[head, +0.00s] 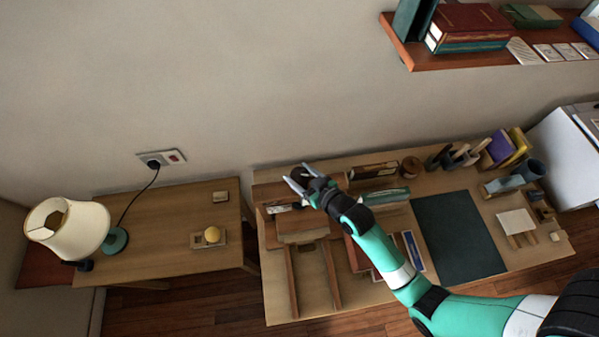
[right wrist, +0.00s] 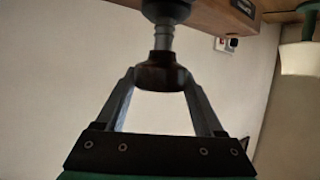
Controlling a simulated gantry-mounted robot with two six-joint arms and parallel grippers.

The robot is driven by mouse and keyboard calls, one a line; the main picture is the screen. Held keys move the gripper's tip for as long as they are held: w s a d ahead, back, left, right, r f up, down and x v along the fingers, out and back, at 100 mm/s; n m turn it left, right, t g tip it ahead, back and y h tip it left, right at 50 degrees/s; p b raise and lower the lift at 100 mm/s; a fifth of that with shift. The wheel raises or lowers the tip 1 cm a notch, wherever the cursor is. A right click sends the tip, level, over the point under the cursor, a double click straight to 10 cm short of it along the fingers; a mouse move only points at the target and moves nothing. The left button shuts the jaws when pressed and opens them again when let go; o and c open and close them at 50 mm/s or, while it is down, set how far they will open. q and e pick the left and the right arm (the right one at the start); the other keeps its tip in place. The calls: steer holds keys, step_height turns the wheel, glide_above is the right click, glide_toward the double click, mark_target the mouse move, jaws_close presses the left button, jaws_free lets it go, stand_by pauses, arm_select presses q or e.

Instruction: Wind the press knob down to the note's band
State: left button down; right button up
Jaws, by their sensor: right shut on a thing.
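The press (head: 303,228) is a wooden frame with two long rails at the left of the worktable. Its dark round knob (right wrist: 166,70) sits on a grey screw shaft (right wrist: 165,38) in the right wrist view. My right gripper (head: 303,181) is over the press, with its two pale fingers on either side of the knob. In the right wrist view the fingers are shut on the knob. A dark label with pale lettering (right wrist: 243,8) is on the wooden beam; I cannot read it. I cannot tell which paper is the note. My left gripper is out of view.
A dark green mat (head: 459,235) lies mid-table. Books (head: 384,196), tool holders and a pale card on a stand (head: 516,222) surround it. A side table with a lamp (head: 70,228) stands left. A bookshelf (head: 480,55) hangs upper right.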

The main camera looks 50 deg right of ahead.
steer(key=shift+a+h+p, duration=0.1)
steer(key=shift+h+p, duration=0.25)
steer(key=shift+h, duration=0.05)
steer(key=shift+f+m, duration=0.1)
steer(key=shift+m, duration=0.3)
steer(key=shift+f+h+b, duration=0.15)
steer(key=shift+h+b, duration=0.2)
steer(key=shift+h, duration=0.15)
steer(key=m+g+h+b, duration=0.1)
steer(key=m+h+b, duration=0.1)
steer(key=b, duration=0.1)
steer(key=shift+f, duration=0.1)
steer(key=shift+m, duration=0.3)
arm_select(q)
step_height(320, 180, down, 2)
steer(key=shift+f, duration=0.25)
arm_select(e)
steer(key=shift+r, duration=0.4)
steer(key=o, duration=1.4)
steer(key=shift+h, duration=0.3)
steer(key=shift+c, duration=0.2)
